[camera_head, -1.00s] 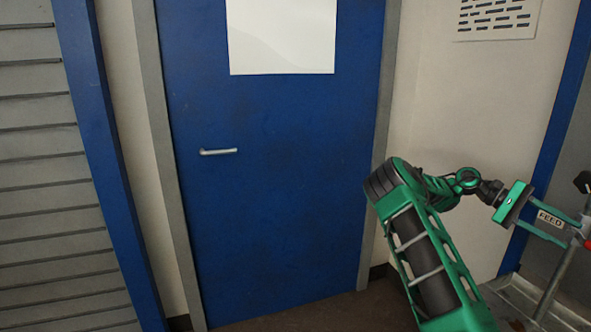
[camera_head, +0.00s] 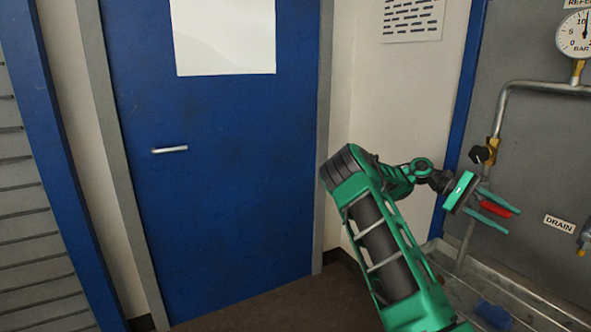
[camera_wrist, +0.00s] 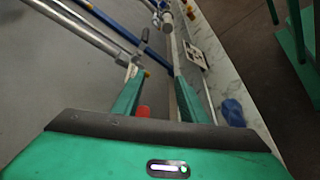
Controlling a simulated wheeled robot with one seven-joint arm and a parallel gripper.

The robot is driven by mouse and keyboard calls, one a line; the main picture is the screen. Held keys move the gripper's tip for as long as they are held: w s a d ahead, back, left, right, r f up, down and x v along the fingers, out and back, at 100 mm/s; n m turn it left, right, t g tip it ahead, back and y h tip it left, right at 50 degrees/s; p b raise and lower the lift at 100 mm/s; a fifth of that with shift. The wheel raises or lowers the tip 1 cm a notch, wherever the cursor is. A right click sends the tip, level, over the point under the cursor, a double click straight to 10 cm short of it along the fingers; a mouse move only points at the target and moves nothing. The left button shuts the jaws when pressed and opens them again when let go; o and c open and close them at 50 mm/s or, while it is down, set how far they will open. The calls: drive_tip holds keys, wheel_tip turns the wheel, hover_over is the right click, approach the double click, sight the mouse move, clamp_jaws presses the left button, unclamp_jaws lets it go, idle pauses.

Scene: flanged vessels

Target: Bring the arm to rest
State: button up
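My arm rises from the bottom of the head view, and my gripper (camera_head: 506,218) reaches out to the right in front of the grey panel (camera_head: 540,150). Its two green fingers are apart. A red part (camera_head: 495,209) shows between the fingers in the head view; it looks like a handle behind them, and I cannot tell its distance. In the wrist view, my gripper (camera_wrist: 158,72) also has its fingers apart, with a red part (camera_wrist: 143,111) low beside the left finger. I see nothing clamped between the fingertips.
Pipes with a brass valve (camera_head: 492,147) and a pressure gauge (camera_head: 578,36) are on the panel, near the gripper. A blue object (camera_head: 493,313) lies on the metal ledge below; it also shows in the wrist view (camera_wrist: 232,112). A closed blue door (camera_head: 225,160) stands left.

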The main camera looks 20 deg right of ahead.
drive_tip(key=s+a+f+m+t+y, duration=0.1)
drive_tip(key=s+a+f+t+y, duration=0.35)
drive_tip(key=s+a, duration=0.35)
drive_tip(key=s+a+t+y, duration=0.1)
drive_tip(key=s+a+t, duration=0.3)
drive_tip(key=a, duration=0.9)
drive_tip(key=s+a+t+y, duration=0.1)
drive_tip(key=s+a+t, duration=0.3)
drive_tip(key=a, duration=0.9)
drive_tip(key=shift+s+a+t+y, duration=0.35)
drive_tip(key=shift+s, duration=0.2)
drive_tip(key=shift+r, duration=0.1)
drive_tip(key=shift+c, duration=1)
drive_tip(key=shift+a+n, duration=0.1)
drive_tip(key=shift+n, duration=0.2)
